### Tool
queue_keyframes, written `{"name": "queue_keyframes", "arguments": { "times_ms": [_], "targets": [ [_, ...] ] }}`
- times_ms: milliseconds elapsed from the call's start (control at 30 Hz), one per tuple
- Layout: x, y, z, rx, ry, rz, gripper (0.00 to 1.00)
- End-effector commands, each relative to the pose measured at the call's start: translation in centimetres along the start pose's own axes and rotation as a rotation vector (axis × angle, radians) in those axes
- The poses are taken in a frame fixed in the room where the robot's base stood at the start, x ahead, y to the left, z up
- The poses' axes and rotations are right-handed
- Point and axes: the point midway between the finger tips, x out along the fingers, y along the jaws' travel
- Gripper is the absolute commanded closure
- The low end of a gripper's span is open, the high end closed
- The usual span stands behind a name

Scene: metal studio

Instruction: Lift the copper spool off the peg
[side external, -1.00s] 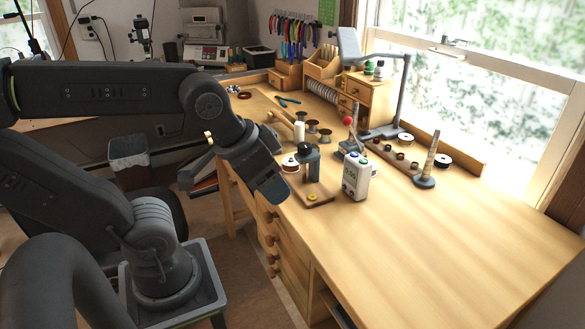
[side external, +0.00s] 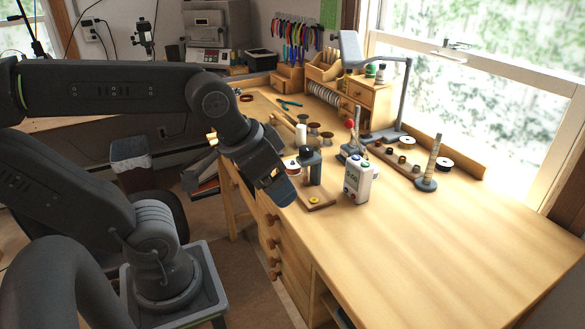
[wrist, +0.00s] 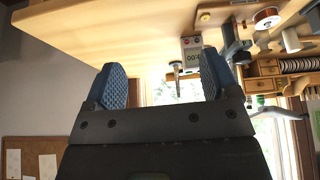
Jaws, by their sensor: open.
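A spool with white flanges and copper-red winding (wrist: 267,18) shows at the top of the wrist view. It also shows partly hidden beside the dark post in the side view (side external: 291,167). Darker brown spools (side external: 313,128) stand on a wooden holder just behind. I cannot tell for certain which is the copper spool, and its peg is not clearly visible. My gripper (wrist: 162,84) is open and empty, its two blue ridged fingers apart. In the side view it hangs at the bench's near left edge, in front of the dark post and apart from the spools.
A dark post on a wooden base (side external: 318,197) stands close to my gripper. A white meter (side external: 357,181) is right of it. A tapered post (side external: 430,163) and a row of small spools (side external: 403,159) stand farther back. The bench's right front (side external: 440,255) is clear.

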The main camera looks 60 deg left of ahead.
Motion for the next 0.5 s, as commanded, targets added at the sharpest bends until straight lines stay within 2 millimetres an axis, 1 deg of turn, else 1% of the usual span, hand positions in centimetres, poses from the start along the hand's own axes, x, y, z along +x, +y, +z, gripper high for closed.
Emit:
{"name": "queue_keyframes", "arguments": {
  "times_ms": [67,167,200,267,300,367,400,467,500],
  "targets": [
    [0.1,-0.8,-1.4,-0.084,-0.031,-0.019,0.2],
    [0.3,-2.7,-4.2,-0.269,-0.089,-0.058,0.2],
    [0.5,-3.8,-5.6,-0.36,-0.116,-0.079,0.2],
    [1.0,-5.7,-7.5,-0.505,-0.158,-0.112,0.2],
    [1.4,-7.1,-8.7,-0.602,-0.184,-0.135,0.2],
    [2.0,-9.3,-10.3,-0.747,-0.221,-0.17,0.2],
    [2.6,-10.9,-11.2,-0.842,-0.245,-0.194,0.2],
    [3.4,-13.3,-12.4,-0.98,-0.278,-0.23,0.2],
    [3.9,-14.9,-13.0,-1.064,-0.298,-0.253,0.2]
  ]
}}
